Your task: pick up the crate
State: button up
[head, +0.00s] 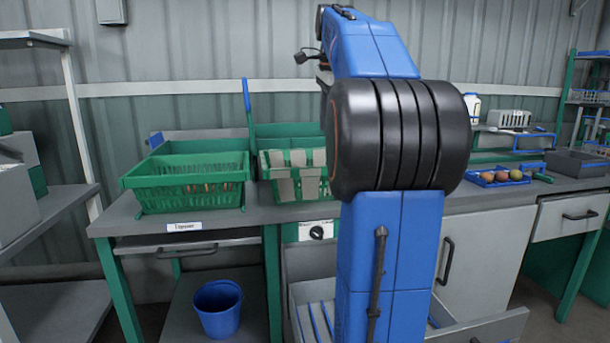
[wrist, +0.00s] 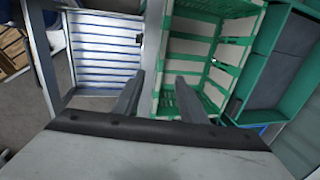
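A green slatted crate (head: 190,182) sits on the left of the bench in the head view. A second green crate (head: 296,158) with pale grey panels stands right of it, partly hidden by my arm. In the wrist view a green open-slatted crate (wrist: 161,62) with pale inner faces lies beyond my gripper (wrist: 159,78). It looks like the second crate, but I cannot be sure. My gripper's two fingers are apart, with nothing held. The crate's near left edge shows between them; I cannot tell whether they touch. The head view hides my gripper behind the arm.
An open drawer (head: 495,326) sticks out below the bench; its striped inside (wrist: 105,60) shows in the wrist view. A blue bucket (head: 218,307) stands low left. A blue tray (head: 497,182) of fruit and a grey bin (head: 577,163) are at right.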

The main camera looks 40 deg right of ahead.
aim_at(322, 175)
jog(key=x, duration=1.6)
jog(key=shift+w, duration=0.1)
jog(key=shift+c, duration=0.3)
jog(key=shift+r, duration=0.1)
grip_shut()
